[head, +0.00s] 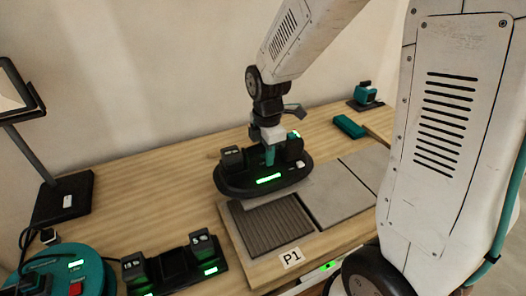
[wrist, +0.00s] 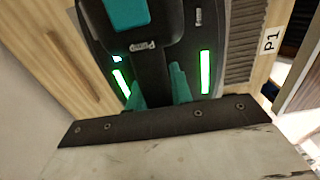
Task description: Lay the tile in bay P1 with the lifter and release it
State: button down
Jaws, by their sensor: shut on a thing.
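My gripper (head: 270,154) is shut on the lifter (head: 262,180), a dark oval tool with green lights. In the wrist view, teal fingers (wrist: 157,90) close around the dark handle of the lifter (wrist: 97,38). The lifter is behind bay P1 (head: 271,228), a ribbed grey bed marked by the P1 label (head: 291,257). The ribbed bed also shows at the right of the wrist view (wrist: 243,40). A pale grey strip shows under the lifter's front right edge; I cannot tell if it is the tile. The lifter hides what lies beneath it.
Smooth grey slabs (head: 341,192) lie right of the bay. A dark dock (head: 175,267) with black blocks and a round teal unit (head: 62,272) stand front left. A lamp (head: 62,198) stands at left. A teal box (head: 349,127) and small device (head: 366,95) are at the back right.

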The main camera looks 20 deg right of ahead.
jog(key=shift+r, duration=3.15)
